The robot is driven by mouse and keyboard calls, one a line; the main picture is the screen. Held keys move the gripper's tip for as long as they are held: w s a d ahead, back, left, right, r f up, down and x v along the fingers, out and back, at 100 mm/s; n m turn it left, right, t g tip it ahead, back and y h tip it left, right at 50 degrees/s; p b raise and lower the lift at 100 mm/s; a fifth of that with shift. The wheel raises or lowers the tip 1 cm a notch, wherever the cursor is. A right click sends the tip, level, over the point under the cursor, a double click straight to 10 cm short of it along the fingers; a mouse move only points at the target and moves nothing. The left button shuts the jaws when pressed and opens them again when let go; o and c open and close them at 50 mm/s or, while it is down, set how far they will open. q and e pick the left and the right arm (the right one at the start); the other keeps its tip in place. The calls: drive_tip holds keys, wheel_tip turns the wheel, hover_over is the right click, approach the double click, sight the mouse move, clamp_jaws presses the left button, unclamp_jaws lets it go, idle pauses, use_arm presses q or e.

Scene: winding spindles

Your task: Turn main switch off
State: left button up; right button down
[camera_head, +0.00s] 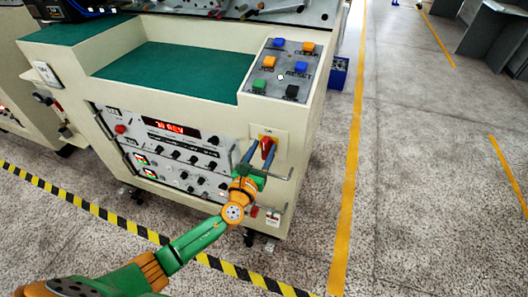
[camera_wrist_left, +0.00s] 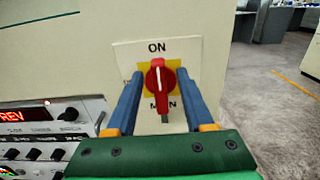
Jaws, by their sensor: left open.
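The main switch (camera_head: 267,147) is a red rotary knob on a yellow square and a white plate, low on the right of the cream machine's front. In the left wrist view the red knob (camera_wrist_left: 158,78) stands upright, between the word ON above and MAIN below, partly hidden. My left gripper (camera_head: 259,155) is open in front of it. In the left wrist view its two blue fingers (camera_wrist_left: 158,84) lie left and right of the knob, with gaps on both sides. I cannot tell how far the fingertips are from the plate. My right gripper is not in view.
The cream machine (camera_head: 120,74) carries a panel of coloured buttons (camera_head: 281,70) on top and a control panel with a lit red display (camera_head: 171,128) left of the switch. Metal handles flank the control panel. Open floor (camera_head: 420,190) lies to the right beyond a yellow line.

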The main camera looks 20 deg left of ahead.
use_arm(q)
drive_tip(key=shift+a, duration=0.1)
drive_tip(key=shift+c, duration=0.2)
drive_tip(key=c, duration=0.7)
clamp_jaws()
